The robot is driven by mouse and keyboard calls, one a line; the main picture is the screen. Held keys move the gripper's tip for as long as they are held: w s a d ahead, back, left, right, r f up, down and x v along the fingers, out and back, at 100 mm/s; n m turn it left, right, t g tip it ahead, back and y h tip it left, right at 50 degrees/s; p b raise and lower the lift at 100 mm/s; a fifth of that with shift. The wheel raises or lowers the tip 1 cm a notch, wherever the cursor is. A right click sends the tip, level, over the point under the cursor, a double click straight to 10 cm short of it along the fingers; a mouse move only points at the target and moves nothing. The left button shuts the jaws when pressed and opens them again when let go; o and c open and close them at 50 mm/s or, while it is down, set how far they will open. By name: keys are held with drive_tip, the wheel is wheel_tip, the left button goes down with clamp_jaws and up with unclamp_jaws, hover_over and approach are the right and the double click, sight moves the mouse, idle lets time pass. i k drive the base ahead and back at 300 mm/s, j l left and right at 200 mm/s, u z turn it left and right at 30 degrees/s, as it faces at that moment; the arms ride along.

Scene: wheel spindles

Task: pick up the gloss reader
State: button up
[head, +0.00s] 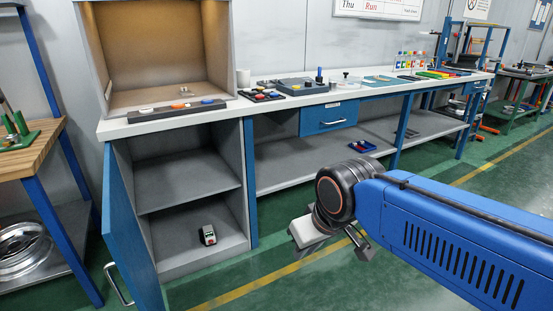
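A small light-grey device with a dark face and a red part (208,235), which looks like the gloss reader, sits on the floor of the open cabinet (180,262), below its middle shelf. Its fine details are too small to read. My gripper (334,243) hangs in front of the bench, to the right of the cabinet and apart from the device. Its two fingers are spread, with nothing visible between them.
The blue cabinet door (130,237) stands open on the left side of the opening. A white bench top (180,122) lies above, bearing a lit booth (155,98) and several tools. A wooden-topped bench (28,158) stands at far left. Green floor is free in front.

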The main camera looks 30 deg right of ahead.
sight(209, 234)
drive_tip(key=z, duration=1.3)
drive_tip(key=u, duration=1.35)
drive_tip(key=i, duration=0.85)
